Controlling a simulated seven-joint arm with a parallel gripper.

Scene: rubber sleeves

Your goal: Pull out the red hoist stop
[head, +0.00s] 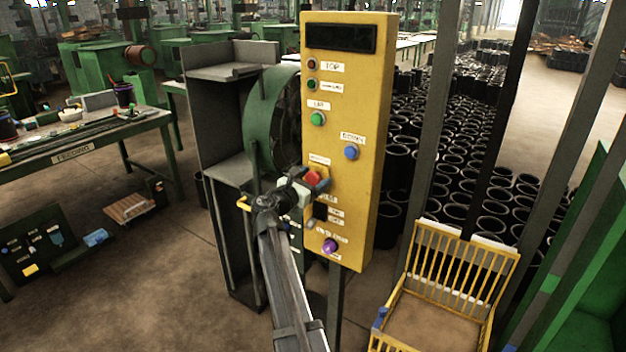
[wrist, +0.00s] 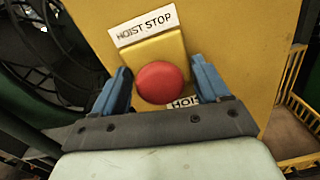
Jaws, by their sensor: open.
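The red hoist stop (head: 313,178) is a round mushroom button on the front of the yellow control panel (head: 350,100). In the wrist view the red button (wrist: 160,83) sits on a raised yellow block under a label reading HOIST STOP (wrist: 143,25). My gripper (head: 308,184) is at the button, and in the wrist view its two blue fingers (wrist: 162,88) stand one on each side of it. The gripper is open, with a small gap showing beside the button. A second label below the button is partly hidden by the gripper.
Other buttons on the panel include a green one (head: 317,118), a blue one (head: 351,152) and a purple one (head: 330,245). A yellow barred cage (head: 450,270) stands at the right. Many black rubber sleeves (head: 480,130) stand behind. A green bench (head: 80,145) is at the left.

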